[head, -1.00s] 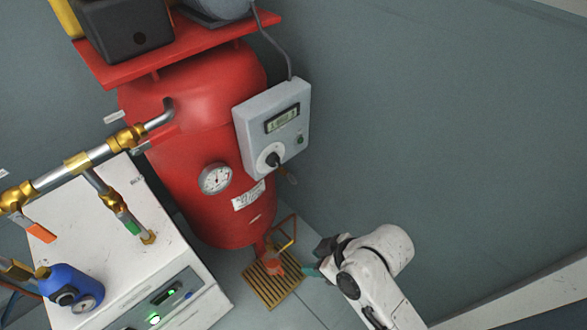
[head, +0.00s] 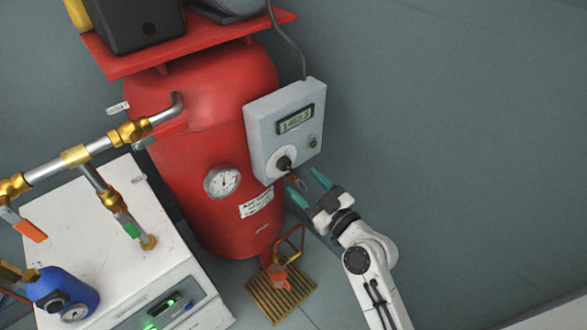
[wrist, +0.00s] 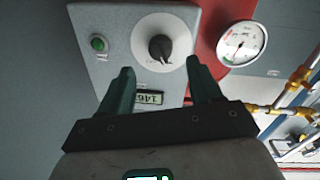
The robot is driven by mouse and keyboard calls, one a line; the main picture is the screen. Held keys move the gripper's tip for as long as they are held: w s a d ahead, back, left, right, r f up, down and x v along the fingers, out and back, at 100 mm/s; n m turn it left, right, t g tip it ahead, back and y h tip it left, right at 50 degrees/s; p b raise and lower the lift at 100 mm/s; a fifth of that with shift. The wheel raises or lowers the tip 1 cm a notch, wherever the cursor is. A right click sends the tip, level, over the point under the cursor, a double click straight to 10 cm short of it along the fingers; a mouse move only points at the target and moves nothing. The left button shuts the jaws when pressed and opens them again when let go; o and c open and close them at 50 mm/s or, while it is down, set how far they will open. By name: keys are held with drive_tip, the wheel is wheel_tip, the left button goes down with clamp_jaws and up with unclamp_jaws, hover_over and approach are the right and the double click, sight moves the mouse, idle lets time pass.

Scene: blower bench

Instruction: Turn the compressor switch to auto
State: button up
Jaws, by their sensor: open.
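The compressor switch is a black rotary knob (head: 284,163) on a round white plate, low on the grey control box (head: 262,122) fixed to the red tank. In the wrist view the knob (wrist: 160,48) lies beyond and between my two fingertips. Its pointer direction is hard to read, and the plate's lettering is too small. My gripper (head: 305,183) is open and empty, its teal fingers just below and right of the knob in the head view, apart from it. The fingers also show in the wrist view (wrist: 160,78).
A green button (head: 312,141) and a display (head: 296,119) are on the box. A pressure gauge (head: 222,182) is on the red tank (head: 200,130). Brass pipework is at left. The wall side at right is clear.

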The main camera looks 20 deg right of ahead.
sight(290, 170)
drive_tip(key=p+x, duration=0.1)
drive_tip(key=x, duration=0.5)
drive_tip(key=c, duration=1)
